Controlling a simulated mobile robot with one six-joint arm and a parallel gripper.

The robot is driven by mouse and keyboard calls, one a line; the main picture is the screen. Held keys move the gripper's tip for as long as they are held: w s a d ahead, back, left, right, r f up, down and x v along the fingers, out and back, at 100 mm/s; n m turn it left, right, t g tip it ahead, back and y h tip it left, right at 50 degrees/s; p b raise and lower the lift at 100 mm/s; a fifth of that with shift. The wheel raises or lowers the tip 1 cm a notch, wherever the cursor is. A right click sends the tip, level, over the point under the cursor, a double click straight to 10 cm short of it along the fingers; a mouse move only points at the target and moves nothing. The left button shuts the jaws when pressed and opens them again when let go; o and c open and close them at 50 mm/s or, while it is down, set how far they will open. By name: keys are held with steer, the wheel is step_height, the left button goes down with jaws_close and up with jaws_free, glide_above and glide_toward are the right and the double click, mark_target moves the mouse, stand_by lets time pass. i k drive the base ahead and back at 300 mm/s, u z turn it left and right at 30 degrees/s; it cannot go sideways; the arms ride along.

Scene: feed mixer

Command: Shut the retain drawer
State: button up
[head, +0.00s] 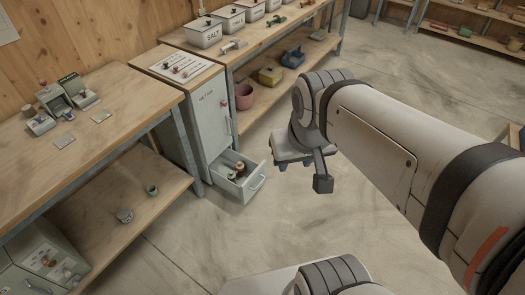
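The retain drawer (256,184) is a pale grey-green drawer low in a narrow cabinet (208,113) with red lettering. It is pulled out over the floor, with a bar handle on its front. Several small dark and reddish items lie in it. My gripper (297,163) is just right of the drawer front in the picture, apart from the handle as far as I can see.
A workbench (105,98) with a lower shelf stands left of the cabinet. Another bench (262,48) behind carries labelled bins, with a pink pot (243,96) and coloured tubs below. The concrete floor (215,235) in front of the drawer is clear.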

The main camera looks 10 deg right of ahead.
mark_target(247, 186)
steer(key=i, duration=1)
steer(key=z, duration=0.05)
